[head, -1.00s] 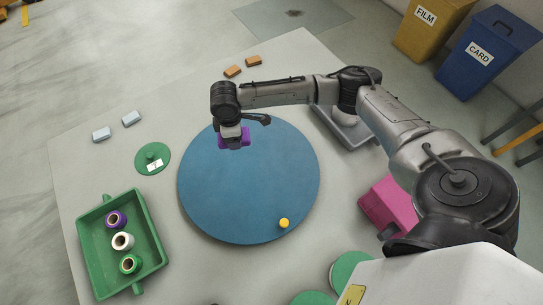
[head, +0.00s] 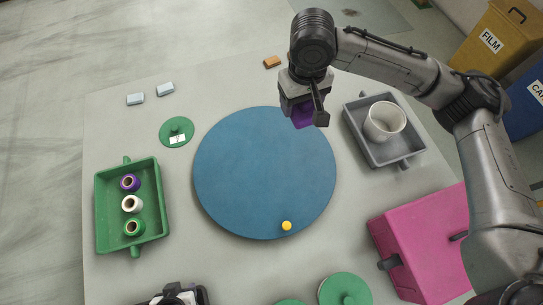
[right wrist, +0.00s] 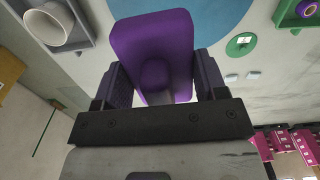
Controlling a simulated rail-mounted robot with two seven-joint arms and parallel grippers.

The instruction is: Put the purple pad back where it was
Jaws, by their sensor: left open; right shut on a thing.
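The purple pad (head: 301,114) is held in my right gripper (head: 304,108), above the upper right edge of the round blue disc (head: 255,180). In the right wrist view the purple pad (right wrist: 150,35) sits between the two dark fingers of the right gripper (right wrist: 162,80), which are shut on it. It appears clear of the table. Part of my left gripper (head: 175,296) shows at the bottom edge of the head view, away from the pad; it is open.
A grey tray (head: 394,155) with a white cup (head: 385,121) stands right of the disc. A pink box (head: 420,240) is at lower right. A green tray (head: 104,210) with several spools is at left. A yellow knob (head: 286,226) sits on the disc. Bare table lies around the disc.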

